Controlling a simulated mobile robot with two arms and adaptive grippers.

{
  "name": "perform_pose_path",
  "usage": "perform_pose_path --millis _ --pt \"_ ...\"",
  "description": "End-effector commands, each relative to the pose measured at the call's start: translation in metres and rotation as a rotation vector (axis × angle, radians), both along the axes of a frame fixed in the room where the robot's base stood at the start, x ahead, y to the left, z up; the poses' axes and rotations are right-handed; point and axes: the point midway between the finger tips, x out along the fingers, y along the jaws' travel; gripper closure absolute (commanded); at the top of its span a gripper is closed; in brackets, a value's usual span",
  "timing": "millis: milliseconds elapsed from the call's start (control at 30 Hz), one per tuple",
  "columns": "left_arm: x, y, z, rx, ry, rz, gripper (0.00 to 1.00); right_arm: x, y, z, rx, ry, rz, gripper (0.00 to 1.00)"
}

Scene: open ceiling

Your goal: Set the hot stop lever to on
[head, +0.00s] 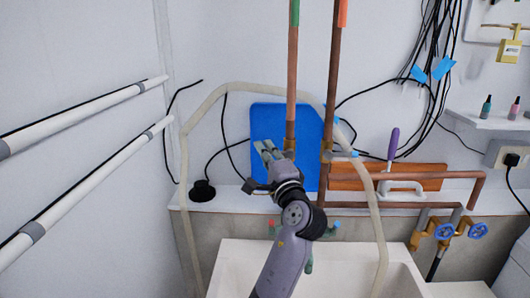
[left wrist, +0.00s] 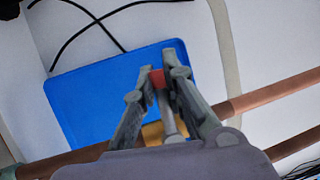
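The hot stop lever (left wrist: 157,78) shows in the left wrist view as a grey handle with a red tip, by a brass valve body (left wrist: 152,132) on a copper pipe. My left gripper (head: 266,150) is at the left upright copper pipe (head: 291,80), in front of the blue board. In the left wrist view its fingers (left wrist: 159,73) are drawn together with the red tip between them, seemingly touching both sides. In the head view the gripper hides most of this lever and valve. My right gripper is in neither view.
A second upright copper pipe (head: 333,80) with a valve and lever stands close to the right. A blue board (head: 262,120) leans behind. A pale hose (head: 374,210) hangs over the white sink (head: 345,255). Blue-wheeled valves (head: 444,232) sit at right.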

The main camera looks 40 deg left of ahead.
Motion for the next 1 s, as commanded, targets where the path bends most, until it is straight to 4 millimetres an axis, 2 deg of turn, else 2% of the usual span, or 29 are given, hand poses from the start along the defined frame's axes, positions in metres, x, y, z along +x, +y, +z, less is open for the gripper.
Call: perform_pose_path --millis 133,1000 --pt "0.0001 0.0000 0.0000 0.000 0.000 0.000 1.00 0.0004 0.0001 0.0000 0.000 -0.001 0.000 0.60" --pt "0.0000 0.0001 0.0035 0.033 0.029 0.001 1.00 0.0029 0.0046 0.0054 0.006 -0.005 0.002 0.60"
